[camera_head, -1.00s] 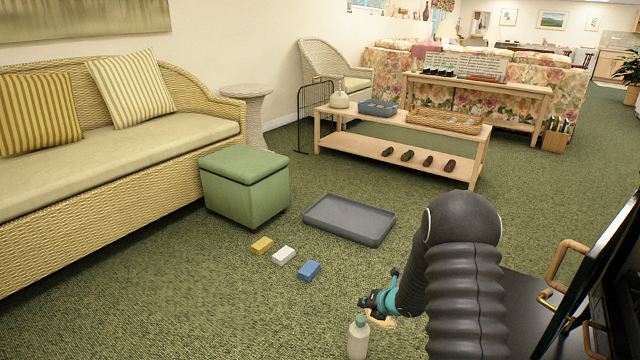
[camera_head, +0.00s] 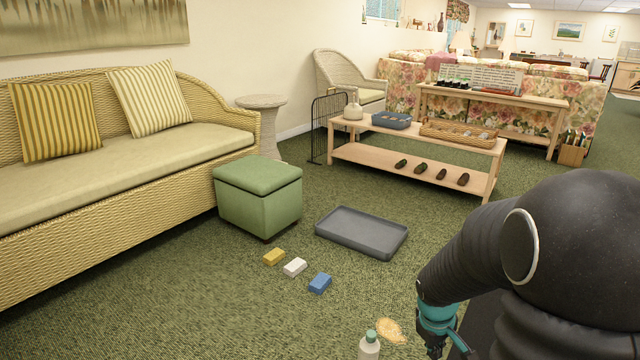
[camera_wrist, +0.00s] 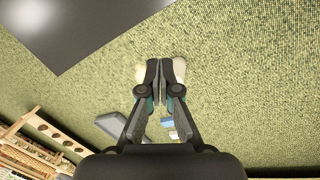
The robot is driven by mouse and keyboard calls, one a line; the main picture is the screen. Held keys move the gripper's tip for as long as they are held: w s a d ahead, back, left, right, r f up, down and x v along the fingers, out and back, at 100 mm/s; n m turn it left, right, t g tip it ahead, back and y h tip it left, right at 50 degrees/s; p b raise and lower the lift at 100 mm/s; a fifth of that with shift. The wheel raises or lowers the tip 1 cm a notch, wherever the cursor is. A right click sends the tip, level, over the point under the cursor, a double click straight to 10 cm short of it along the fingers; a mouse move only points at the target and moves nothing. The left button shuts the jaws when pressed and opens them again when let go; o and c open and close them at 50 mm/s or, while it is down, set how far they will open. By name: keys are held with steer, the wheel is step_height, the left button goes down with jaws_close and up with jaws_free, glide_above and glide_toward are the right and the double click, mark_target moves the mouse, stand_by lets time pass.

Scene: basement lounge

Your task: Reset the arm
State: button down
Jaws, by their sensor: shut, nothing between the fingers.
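My arm reaches in from the right of the head view, its dark links covering the lower right. My gripper (camera_head: 450,346) hangs down at the bottom of the head view, with its tips near or past the lower edge. In the wrist view my gripper (camera_wrist: 160,68) has its two fingers together with nothing between them. A white bottle with a green cap (camera_head: 369,346) stands on the carpet left of the gripper, apart from it. A tan patch (camera_head: 391,331) lies on the carpet between them, partly beside the bottle.
Yellow (camera_head: 274,257), white (camera_head: 295,267) and blue (camera_head: 320,283) blocks lie on the carpet before a grey tray (camera_head: 335,241). A green ottoman (camera_head: 258,196), wicker sofa (camera_head: 120,185) and wooden table (camera_head: 410,160) stand beyond. Carpet is open at lower left.

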steer(key=s+a+r+m+t+y+p, duration=0.1)
steer(key=s+a+r, duration=0.3)
steer(key=s+r, duration=0.4)
steer(key=s+a+r+m+t+y+p, duration=0.1)
steer(key=s+a+r+m+t+p, duration=0.2)
steer(key=s+r, duration=0.6)
step_height(320, 180, up, 8)
steer(key=shift+s+a+r+m+p, duration=0.2)
steer(key=shift+a+m+p, duration=0.35)
steer(key=shift+a, duration=0.6)
